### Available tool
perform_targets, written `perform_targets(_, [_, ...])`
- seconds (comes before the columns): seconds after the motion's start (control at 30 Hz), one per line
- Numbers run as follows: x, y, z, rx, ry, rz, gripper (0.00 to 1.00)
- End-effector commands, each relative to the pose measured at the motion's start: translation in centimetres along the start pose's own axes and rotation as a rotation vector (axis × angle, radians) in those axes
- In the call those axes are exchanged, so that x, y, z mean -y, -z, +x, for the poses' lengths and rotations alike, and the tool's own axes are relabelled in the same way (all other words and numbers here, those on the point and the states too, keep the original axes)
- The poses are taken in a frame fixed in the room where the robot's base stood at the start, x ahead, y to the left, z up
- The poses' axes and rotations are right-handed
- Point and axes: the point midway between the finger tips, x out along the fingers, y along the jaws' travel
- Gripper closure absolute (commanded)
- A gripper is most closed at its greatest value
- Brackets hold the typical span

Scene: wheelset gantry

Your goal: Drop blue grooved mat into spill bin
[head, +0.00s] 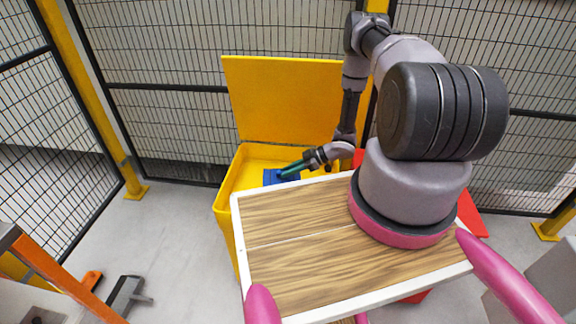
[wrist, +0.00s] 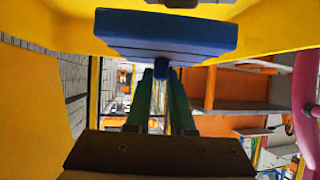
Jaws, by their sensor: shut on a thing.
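The blue grooved mat (wrist: 165,35) is held at the tips of my gripper (wrist: 160,75), whose green fingers are shut on it. In the head view the mat (head: 272,178) shows as a small blue patch inside the mouth of the yellow spill bin (head: 226,195), with my gripper (head: 283,174) reaching in from the right. The bin's yellow lid (head: 285,100) stands open at the back. In the wrist view yellow walls lie around and behind the mat. I cannot tell whether the mat touches the bin. The bin's lower front is hidden by my wooden tray top.
Black mesh fencing (head: 160,60) with yellow posts (head: 85,90) stands behind and left of the bin. A red object (head: 472,212) lies partly hidden at the right. An orange frame (head: 45,270) stands at lower left. Grey floor (head: 170,230) left of the bin is clear.

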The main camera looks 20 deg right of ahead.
Motion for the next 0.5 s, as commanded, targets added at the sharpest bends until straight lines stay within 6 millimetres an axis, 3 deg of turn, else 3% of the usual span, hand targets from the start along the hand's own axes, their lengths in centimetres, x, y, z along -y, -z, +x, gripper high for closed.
perform_targets(0.43, [-0.01, -0.82, 0.46, 0.000, -0.001, 0.000, 1.00])
perform_targets(0.47, [-0.01, -0.82, 0.45, 0.000, -0.001, 0.000, 0.67])
perform_targets(0.5, [-0.01, -0.81, 0.46, 0.000, -0.001, 0.001, 0.52])
